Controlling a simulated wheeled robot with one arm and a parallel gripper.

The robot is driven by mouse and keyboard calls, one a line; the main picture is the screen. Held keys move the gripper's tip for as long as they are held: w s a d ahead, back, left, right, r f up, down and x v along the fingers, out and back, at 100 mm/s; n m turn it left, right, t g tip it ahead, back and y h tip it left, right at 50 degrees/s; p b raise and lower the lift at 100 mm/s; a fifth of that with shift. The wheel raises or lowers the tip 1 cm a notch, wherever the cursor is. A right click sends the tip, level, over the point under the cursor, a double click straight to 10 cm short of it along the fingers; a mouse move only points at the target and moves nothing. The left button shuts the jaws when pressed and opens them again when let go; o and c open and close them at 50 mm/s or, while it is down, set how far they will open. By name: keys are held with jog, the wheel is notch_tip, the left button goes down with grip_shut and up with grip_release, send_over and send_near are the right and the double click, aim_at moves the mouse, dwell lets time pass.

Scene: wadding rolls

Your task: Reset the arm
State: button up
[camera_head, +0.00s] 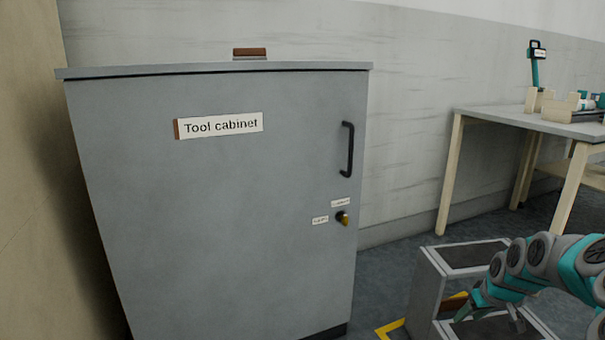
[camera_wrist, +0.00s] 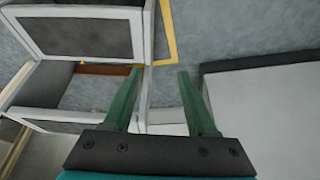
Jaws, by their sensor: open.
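My gripper (camera_wrist: 160,78) shows in the wrist view with its two green fingers apart and nothing between them. In the head view my arm comes in from the right edge, bent low. My gripper (camera_head: 490,309) there hangs over a grey step-like stand (camera_head: 430,275) with dark top panels. The same stand (camera_wrist: 145,40) fills the left of the wrist view, below the fingers. I cannot tell whether the fingers touch it.
A grey tool cabinet (camera_head: 230,210) with a closed door, a black handle (camera_head: 347,150) and a brass key or knob (camera_head: 342,218) stands at left. A table (camera_head: 515,121) holding small items stands at right. Yellow floor tape (camera_head: 388,329) lies by the stand.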

jog(key=s+a+r+n+g+p, duration=0.1)
jog(key=s+a+r+p, duration=0.1)
jog(key=s+a+r, duration=0.4)
jog(key=s+a+r+g+p, duration=0.15)
jog(key=a+r, duration=0.25)
jog(key=a, duration=0.4)
jog(key=s+a+r+n+p, duration=0.1)
jog(key=s+a+r, duration=0.35)
jog(key=a, duration=0.35)
jog(key=s+a+r+m+g+p, duration=0.1)
jog(key=s+a+r+g+p, duration=0.1)
jog(key=s, duration=1.1)
jog(key=s+a+r+m+g+p, duration=0.1)
jog(key=s+a+r+m+p, duration=0.1)
jog(key=s, duration=1.1)
jog(key=shift+s+a+g+h, duration=0.3)
jog(key=shift+s+a+g, duration=0.05)
jog(key=shift+a, duration=0.5)
jog(key=shift+c, duration=0.4)
